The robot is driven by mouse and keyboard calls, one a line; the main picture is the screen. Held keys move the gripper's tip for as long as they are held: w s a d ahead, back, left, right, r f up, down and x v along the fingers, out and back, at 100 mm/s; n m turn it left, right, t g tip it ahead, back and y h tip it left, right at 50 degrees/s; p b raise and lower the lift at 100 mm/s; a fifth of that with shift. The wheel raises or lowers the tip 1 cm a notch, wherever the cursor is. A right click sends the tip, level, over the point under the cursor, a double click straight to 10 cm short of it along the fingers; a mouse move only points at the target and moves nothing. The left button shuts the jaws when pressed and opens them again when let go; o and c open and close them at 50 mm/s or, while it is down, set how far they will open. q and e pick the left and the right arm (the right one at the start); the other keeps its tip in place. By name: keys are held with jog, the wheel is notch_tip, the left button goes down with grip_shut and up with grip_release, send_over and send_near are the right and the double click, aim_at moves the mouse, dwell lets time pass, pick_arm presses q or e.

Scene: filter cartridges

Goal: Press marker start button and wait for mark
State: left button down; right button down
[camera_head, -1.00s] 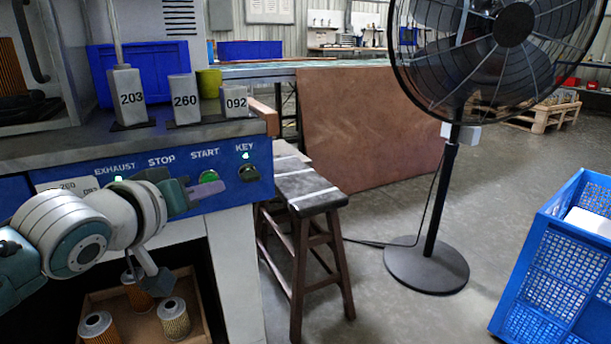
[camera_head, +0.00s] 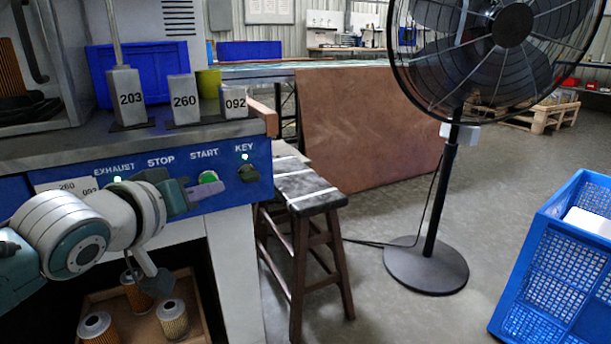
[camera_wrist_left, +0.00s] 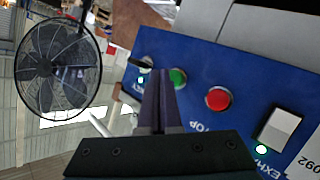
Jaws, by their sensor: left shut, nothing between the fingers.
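The green START button (camera_head: 208,177) is on the blue control panel (camera_head: 228,196), between STOP and the KEY switch (camera_head: 248,173). My left gripper (camera_head: 215,188) is shut and empty, its dark fingers just below the START button in the head view. In the left wrist view, the fingers (camera_wrist_left: 160,80) point at the panel and lie beside the green button (camera_wrist_left: 178,77). I cannot tell whether the tips touch the panel. The red STOP button (camera_wrist_left: 218,98) shows in the wrist view; my gripper hides it in the head view. My right gripper is not in view.
Blocks marked 203 (camera_head: 127,98), 260 (camera_head: 184,100) and 092 (camera_head: 234,102) stand on the bench above the panel. A box of filter cartridges (camera_head: 172,318) is below. A stool (camera_head: 306,195), fan (camera_head: 428,262) and blue crate (camera_head: 545,265) stand to the right.

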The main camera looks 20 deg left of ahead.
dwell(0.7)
pick_arm(q)
jog(key=shift+w+a, duration=0.3)
jog(key=shift+a, duration=0.05)
jog(key=shift+w+a, duration=0.2)
jog(key=shift+a, duration=0.05)
dwell(0.6)
dwell(0.4)
jog(key=shift+s+d+p, duration=0.5)
jog(key=shift+d+p, duration=0.1)
jog(key=shift+p, duration=0.1)
